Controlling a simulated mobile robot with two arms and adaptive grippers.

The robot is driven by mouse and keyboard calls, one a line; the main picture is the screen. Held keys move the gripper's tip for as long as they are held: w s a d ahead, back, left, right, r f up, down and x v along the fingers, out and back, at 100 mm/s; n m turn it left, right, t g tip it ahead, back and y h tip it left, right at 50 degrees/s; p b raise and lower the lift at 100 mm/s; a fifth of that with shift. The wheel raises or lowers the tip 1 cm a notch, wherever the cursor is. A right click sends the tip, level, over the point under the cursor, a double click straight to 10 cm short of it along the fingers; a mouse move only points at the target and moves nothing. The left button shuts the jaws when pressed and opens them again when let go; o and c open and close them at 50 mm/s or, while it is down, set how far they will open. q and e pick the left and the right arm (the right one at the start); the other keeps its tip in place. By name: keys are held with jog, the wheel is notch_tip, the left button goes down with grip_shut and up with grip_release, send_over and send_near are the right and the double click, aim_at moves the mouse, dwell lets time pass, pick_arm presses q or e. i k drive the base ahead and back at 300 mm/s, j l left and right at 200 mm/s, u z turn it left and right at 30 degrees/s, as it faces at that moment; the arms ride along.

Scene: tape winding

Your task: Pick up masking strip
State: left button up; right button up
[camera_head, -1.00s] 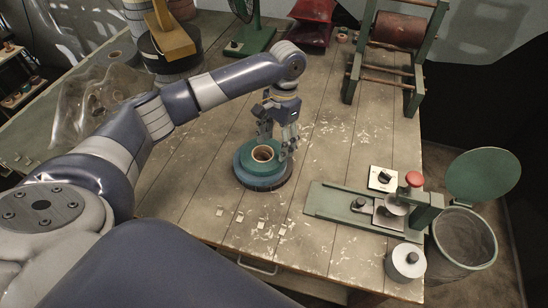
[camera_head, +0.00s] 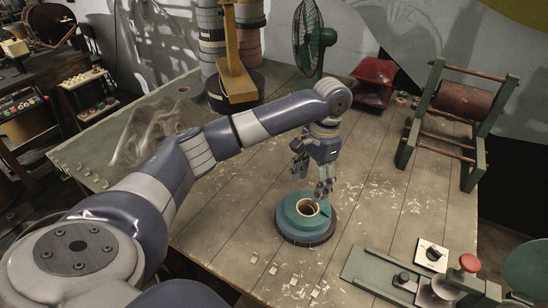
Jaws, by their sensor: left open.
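A roll with a brown core (camera_head: 307,207) sits on a stack of teal and dark round discs (camera_head: 304,229) on the wooden table. Several small pale pieces (camera_head: 273,270) lie flat on the table in front of the discs. I cannot tell which of these is the masking strip. My left gripper (camera_head: 311,178) points down just behind and above the roll. Its fingers are apart and nothing shows between them. I cannot tell whether a fingertip touches the roll. My right gripper is out of view.
A green press with a red knob (camera_head: 469,263) stands at front right. A green frame with a brown roller (camera_head: 463,101) is at back right. A yellow-armed stand (camera_head: 235,85) and a green fan (camera_head: 310,35) are at the back.

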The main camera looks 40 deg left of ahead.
aim_at(275, 268)
jog(key=u, duration=1.15)
